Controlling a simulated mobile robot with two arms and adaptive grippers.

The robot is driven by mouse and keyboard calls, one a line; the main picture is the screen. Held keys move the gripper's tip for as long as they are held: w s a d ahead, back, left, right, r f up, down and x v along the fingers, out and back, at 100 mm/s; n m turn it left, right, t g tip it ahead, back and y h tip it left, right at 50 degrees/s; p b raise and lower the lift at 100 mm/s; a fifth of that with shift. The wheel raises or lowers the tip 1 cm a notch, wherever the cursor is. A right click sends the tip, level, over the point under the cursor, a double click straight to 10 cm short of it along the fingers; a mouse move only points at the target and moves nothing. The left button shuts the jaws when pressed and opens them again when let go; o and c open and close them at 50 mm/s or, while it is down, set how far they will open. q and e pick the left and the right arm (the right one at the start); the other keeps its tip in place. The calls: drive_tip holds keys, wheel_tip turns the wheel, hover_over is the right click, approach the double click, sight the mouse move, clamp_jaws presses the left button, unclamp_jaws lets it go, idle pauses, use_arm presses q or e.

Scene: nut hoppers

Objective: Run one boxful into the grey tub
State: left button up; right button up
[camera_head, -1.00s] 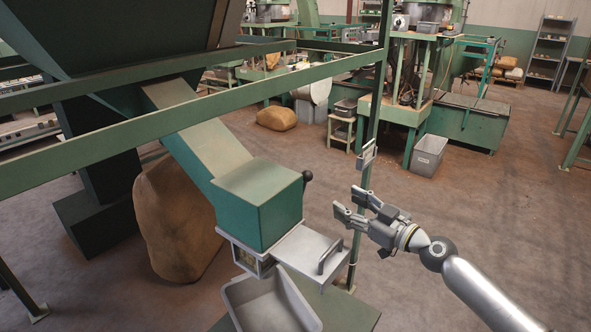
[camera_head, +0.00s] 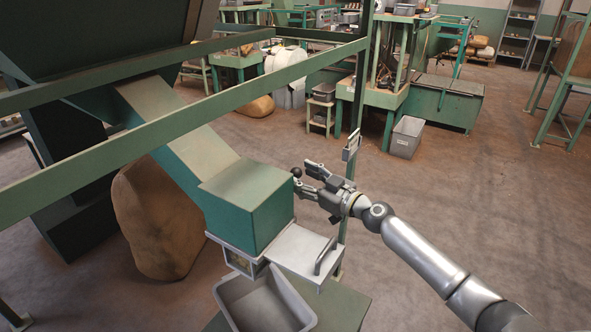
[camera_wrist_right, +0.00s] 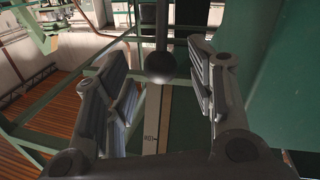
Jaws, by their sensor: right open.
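The green box (camera_head: 246,205) sits at the lower end of the hopper's sloping chute (camera_head: 178,130). A black ball knob (camera_head: 296,172) stands at its right side. Below the box is a metal slide plate (camera_head: 298,250) with a bar handle (camera_head: 325,256). The grey tub (camera_head: 228,296) stands under the box's outlet, and the part of its inside that shows looks empty. My right gripper (camera_head: 304,176) is open at the knob. In the right wrist view the knob (camera_wrist_right: 161,66) lies between the spread fingers, with gaps on both sides. My left gripper is out of view.
A green post (camera_head: 349,190) with a small bracket (camera_head: 352,146) stands just behind my right gripper. Green rails (camera_head: 200,112) cross in front of the hopper. A brown sack (camera_head: 152,220) leans beneath the chute.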

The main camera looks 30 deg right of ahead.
sight(296, 171)
drive_tip(key=shift+x, duration=1.6)
drive_tip(key=shift+c, duration=0.3)
clamp_jaws()
